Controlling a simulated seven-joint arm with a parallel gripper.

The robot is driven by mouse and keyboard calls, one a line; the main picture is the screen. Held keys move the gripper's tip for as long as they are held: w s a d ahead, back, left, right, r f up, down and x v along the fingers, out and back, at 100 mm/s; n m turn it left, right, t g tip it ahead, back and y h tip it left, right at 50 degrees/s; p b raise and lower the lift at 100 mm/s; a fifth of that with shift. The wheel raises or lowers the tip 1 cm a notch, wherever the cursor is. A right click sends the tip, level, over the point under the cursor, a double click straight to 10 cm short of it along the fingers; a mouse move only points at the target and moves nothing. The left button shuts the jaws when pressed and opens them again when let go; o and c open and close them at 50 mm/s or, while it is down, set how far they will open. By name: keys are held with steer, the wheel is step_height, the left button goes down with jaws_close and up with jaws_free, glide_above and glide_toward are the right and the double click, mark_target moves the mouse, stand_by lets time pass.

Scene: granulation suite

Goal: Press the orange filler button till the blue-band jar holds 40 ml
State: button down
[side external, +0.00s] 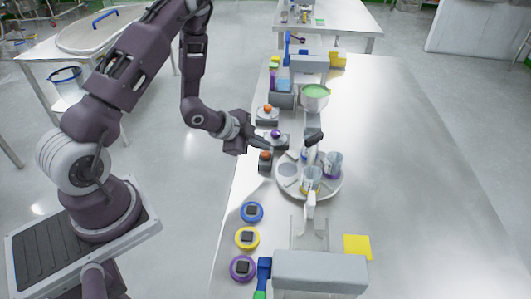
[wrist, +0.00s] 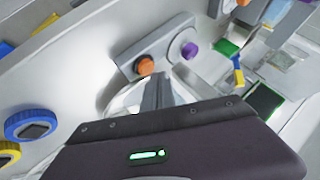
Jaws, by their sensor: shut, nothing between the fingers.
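My gripper (side external: 266,147) is shut and empty, with its fingertips close to an orange button (side external: 265,155) beside the round turntable. In the wrist view the shut fingers (wrist: 157,82) point toward the orange button (wrist: 145,65), just below it in the picture. I cannot tell whether they touch. A purple button (wrist: 190,50) sits on the same panel; it also shows in the side view (side external: 276,133). On the turntable (side external: 288,188) stand a front jar (side external: 311,180) and a back jar (side external: 334,163). Band colours and fill levels are too small to read.
Another orange button (side external: 267,108) sits farther back, near a bowl of green material (side external: 315,91). Blue (side external: 252,212), yellow (side external: 247,238) and purple (side external: 243,268) rings with dark centres lie along the table's left edge. A yellow pad (side external: 357,247) lies at front right. The table's right side is clear.

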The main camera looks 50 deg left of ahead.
mark_target(262, 154)
steer(key=shift+f, duration=0.2)
steer(key=shift+f, duration=0.5)
stand_by(0.6)
steer(key=shift+r, duration=0.9)
steer(key=shift+r, duration=2.5)
